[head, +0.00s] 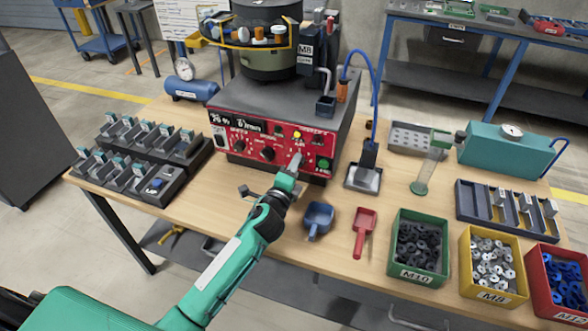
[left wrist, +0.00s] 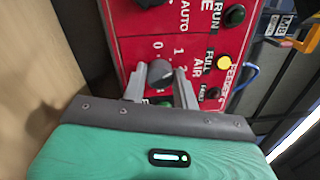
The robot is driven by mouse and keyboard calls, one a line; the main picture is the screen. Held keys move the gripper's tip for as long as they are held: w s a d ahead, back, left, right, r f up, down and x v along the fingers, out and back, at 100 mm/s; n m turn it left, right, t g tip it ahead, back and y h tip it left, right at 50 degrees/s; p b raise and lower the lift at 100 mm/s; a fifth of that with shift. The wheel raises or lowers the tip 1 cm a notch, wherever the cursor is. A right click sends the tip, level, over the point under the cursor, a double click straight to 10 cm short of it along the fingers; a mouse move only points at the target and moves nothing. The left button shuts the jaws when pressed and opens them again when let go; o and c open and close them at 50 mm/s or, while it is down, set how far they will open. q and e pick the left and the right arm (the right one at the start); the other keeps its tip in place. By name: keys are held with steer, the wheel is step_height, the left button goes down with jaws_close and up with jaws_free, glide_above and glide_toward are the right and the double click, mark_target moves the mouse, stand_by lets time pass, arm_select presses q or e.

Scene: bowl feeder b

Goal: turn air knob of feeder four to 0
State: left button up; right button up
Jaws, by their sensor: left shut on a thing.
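The feeder's red control panel (head: 262,142) faces me on the table, below the bowl. In the left wrist view the dark grey air knob (left wrist: 160,73) sits on the red panel (left wrist: 135,22), beside the word AIR and a scale with 0, 1 and 2. My left gripper (head: 293,168) reaches the panel's right half. In the left wrist view its two fingers (left wrist: 160,88) are on either side of the knob, shut on it. I cannot make out exactly which mark the knob points to. My right gripper is not in view.
A blue scoop (head: 318,218) and a red scoop (head: 363,228) lie right of my arm. A black stand (head: 362,178) and green bin (head: 417,247) are further right.

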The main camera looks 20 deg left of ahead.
arm_select(q)
steer(key=shift+f+n+y+p, duration=0.15)
steer(key=shift+n+y+p, duration=0.25)
steer(key=shift+n, duration=5.5)
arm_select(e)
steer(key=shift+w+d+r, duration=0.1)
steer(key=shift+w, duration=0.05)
arm_select(q)
steer(key=shift+d, duration=0.1)
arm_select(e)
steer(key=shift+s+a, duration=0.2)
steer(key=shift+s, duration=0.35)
arm_select(q)
steer(key=o, duration=1)
steer(key=shift+c, duration=0.2)
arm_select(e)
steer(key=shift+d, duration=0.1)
